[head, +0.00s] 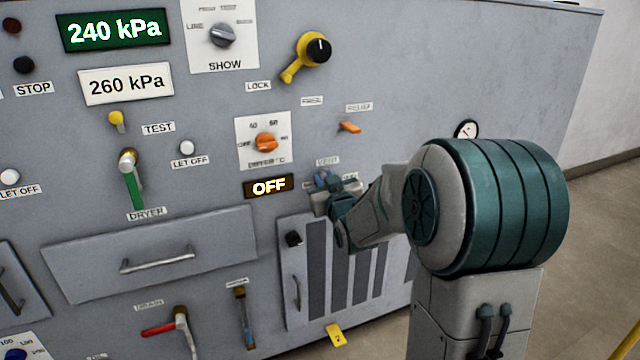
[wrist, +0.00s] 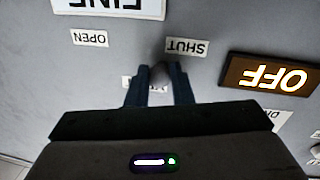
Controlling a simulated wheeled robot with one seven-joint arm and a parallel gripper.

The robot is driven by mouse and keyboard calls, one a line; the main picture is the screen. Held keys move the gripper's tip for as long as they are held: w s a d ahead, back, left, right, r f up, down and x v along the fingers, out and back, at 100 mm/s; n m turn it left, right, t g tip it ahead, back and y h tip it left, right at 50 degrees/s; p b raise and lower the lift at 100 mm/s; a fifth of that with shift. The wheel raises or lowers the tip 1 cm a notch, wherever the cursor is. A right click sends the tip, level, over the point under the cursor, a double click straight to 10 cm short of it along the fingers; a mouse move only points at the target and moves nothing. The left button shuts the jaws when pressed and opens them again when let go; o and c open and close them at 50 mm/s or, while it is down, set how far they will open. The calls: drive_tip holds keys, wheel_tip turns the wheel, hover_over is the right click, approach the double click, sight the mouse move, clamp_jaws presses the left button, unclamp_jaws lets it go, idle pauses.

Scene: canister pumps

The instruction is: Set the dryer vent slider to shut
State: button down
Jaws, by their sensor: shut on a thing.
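The dryer vent slider's knob (wrist: 160,72) is a small dark shape between my fingertips in the wrist view, which shows the panel upside down. The knob is beside the SHUT label (wrist: 187,47) and well away from the OPEN label (wrist: 90,38). My gripper (wrist: 157,78) is shut on the knob, and its fingers hide most of the slider's slot. In the head view my gripper (head: 322,184) is at the panel just below the VENT label (head: 327,161), and it covers the slider there.
The lit OFF display (head: 268,186) is just left of my gripper. The orange dryer dial (head: 265,142) and the orange relief lever (head: 349,127) are above. A vented door with a black knob (head: 293,239) is below. Open floor (head: 590,220) lies to the right.

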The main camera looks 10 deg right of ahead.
drive_tip(key=shift+a+f, duration=0.1)
drive_tip(key=shift+a, duration=0.05)
drive_tip(key=c, duration=1.3)
unclamp_jaws()
drive_tip(key=shift+s+a, duration=0.1)
drive_tip(key=shift+a, duration=0.05)
drive_tip(key=shift+o, duration=0.2)
drive_tip(key=s, duration=1.3)
drive_tip(key=shift+s+d+b, duration=0.3)
drive_tip(key=shift+s+b, duration=0.1)
drive_tip(key=shift+b, duration=0.05)
